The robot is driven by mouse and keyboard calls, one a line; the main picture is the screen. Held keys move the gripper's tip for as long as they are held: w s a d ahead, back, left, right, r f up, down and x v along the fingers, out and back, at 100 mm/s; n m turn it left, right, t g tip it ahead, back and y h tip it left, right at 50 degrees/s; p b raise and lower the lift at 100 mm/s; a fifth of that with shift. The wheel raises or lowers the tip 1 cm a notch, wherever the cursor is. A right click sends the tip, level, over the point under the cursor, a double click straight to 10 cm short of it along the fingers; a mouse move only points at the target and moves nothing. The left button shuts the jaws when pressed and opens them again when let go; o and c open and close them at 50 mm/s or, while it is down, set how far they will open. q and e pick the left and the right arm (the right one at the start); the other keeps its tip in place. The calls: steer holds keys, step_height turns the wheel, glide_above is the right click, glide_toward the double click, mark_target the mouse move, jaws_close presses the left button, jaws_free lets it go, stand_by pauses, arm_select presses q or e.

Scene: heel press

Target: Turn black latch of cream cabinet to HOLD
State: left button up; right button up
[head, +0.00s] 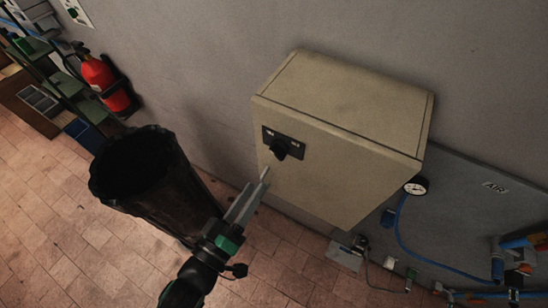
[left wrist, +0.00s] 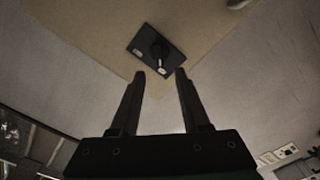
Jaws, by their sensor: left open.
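The cream cabinet (head: 335,150) is fixed to the grey wall, tilted in the head view. Its black latch (head: 279,151) sits on a dark plate with pale labels on the front face, near the left edge. My left gripper (head: 265,174) is just below the latch, apart from it. In the left wrist view, the latch (left wrist: 160,54) with a pale mark shows ahead of the gripper (left wrist: 161,73), whose two fingers stand apart with nothing between them. The cabinet's front (left wrist: 100,45) fills the top of that view. The label text is too small to read. My right gripper does not show.
A black-lined bin (head: 165,185) stands left of my left arm. A red fire extinguisher (head: 103,82) hangs on the wall at upper left. Right of the cabinet are a gauge (head: 416,186), a blue hose (head: 420,255) and an AIR panel (head: 470,205).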

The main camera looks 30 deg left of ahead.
mark_target(276, 156)
arm_select(q)
steer(key=w, duration=0.6)
steer(key=w+p, duration=0.1)
steer(key=w, duration=0.2)
steer(key=shift+w+d, duration=0.3)
steer(key=shift+w, duration=0.05)
jaws_close()
